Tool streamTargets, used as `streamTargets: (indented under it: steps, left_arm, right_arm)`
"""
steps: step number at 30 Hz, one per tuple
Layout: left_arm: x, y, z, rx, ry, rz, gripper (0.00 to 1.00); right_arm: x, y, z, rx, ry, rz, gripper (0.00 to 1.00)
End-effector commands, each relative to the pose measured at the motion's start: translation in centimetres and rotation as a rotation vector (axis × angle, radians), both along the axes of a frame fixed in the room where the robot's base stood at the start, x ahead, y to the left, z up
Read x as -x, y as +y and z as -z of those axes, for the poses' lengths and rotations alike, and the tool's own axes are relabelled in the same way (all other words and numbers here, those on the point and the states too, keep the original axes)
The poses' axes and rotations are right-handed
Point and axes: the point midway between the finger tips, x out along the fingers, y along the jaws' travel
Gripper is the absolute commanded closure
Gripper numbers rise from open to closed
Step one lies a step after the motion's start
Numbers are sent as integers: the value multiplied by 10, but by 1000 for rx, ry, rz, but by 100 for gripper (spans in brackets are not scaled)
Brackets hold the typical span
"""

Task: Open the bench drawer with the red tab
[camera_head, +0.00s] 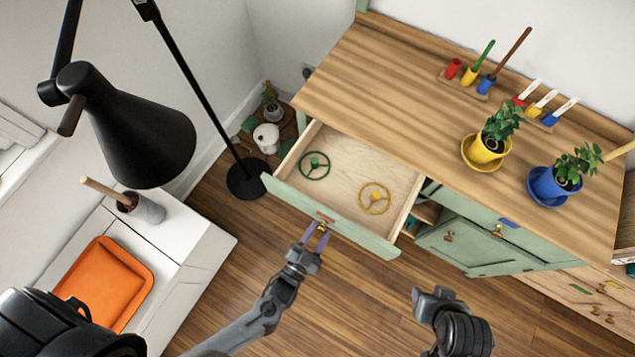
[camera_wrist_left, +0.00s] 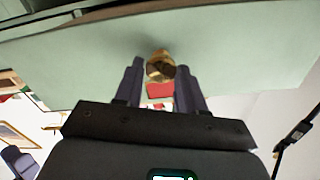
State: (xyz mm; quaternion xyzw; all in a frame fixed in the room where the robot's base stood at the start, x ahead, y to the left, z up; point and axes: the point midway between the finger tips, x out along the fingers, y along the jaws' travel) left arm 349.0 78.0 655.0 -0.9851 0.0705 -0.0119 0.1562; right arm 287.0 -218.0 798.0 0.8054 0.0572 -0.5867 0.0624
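The bench drawer with the red tab (camera_head: 345,226) is pulled well out of the wooden-topped bench (camera_head: 385,85). The red tab (camera_head: 325,217) sits on its pale green front, just above a brass knob. A green wheel (camera_head: 314,166) and a yellow wheel (camera_head: 375,198) lie inside the drawer. My left gripper (camera_head: 315,236) is at the drawer front. In the left wrist view the brass knob (camera_wrist_left: 160,65) lies between its spread fingertips, with a small gap visible. My right gripper (camera_head: 418,295) is away from the bench front; its finger opening is unclear.
Potted plants in yellow and blue pots stand on the bench. A black lamp (camera_head: 135,130) rises at left, near an orange tray (camera_head: 105,284).

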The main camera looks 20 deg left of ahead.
Motion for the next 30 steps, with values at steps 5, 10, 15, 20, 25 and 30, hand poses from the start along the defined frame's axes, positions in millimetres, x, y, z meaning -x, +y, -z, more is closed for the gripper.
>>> streamTargets:
  steps: [5, 10, 15, 20, 25, 30]
  left_arm:
    - [0, 0, 0, 0, 0, 0, 40]
    - [0, 0, 0, 0, 1, 0, 40]
    - [5, 1, 0, 0, 3, 0, 40]
    - [24, 3, 0, -1, 4, 1, 40]
    - [53, 7, 0, -1, 4, 1, 40]
    - [80, 12, 0, -2, 4, 1, 40]
  right_arm:
    - [0, 0, 0, 0, 0, 0, 53]
    - [0, 0, 0, 0, 0, 0, 53]
    - [0, 0, -1, 0, 0, 0, 53]
    - [0, 0, -4, 0, 0, 0, 53]
    - [0, 0, -8, 0, 0, 0, 53]
    - [0, 0, -11, 0, 0, 0, 53]
